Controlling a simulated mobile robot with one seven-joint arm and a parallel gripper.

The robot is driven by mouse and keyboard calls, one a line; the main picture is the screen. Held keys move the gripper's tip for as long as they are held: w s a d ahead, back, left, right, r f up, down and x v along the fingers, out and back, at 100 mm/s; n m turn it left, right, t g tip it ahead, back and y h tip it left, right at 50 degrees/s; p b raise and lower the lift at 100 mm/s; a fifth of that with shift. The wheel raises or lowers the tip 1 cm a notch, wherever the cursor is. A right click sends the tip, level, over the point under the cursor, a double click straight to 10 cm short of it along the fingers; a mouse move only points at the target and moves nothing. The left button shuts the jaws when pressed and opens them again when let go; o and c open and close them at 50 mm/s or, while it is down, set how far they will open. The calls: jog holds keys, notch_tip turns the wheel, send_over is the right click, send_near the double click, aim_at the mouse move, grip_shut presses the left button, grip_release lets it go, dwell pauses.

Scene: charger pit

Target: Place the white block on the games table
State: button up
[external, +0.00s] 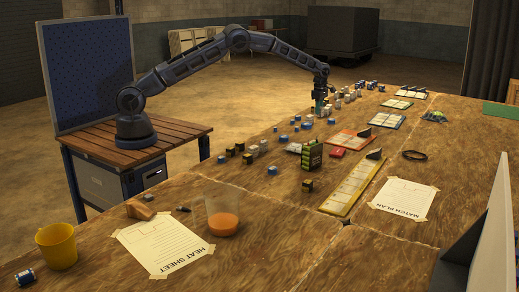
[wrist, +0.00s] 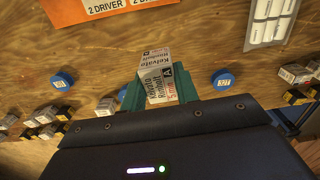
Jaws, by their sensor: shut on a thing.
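My gripper (external: 321,106) reaches down over the far left edge of the long wooden table (external: 260,215). In the wrist view its green fingers (wrist: 160,97) are shut on a white block (wrist: 157,78) with black print and a reddish label line. The block is held between the fingertips over the wood. I cannot tell whether it touches the surface. In the external view the block cannot be made out at the gripper. No label shows which surface is the games table.
Blue discs (wrist: 223,80) and small white, black and yellow blocks (wrist: 45,116) lie close around my gripper. A green box (external: 312,154), orange-filled cup (external: 222,215) and yellow bucket (external: 57,247) stand nearer the camera.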

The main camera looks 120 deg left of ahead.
notch_tip(320, 180, down, 12)
jog(key=shift+f, duration=0.2)
dwell(0.4)
jog(key=o, duration=1)
jog(key=shift+f, duration=0.15)
jog(key=shift+c, duration=0.2)
notch_tip(320, 180, up, 12)
jog(key=shift+r, duration=0.2)
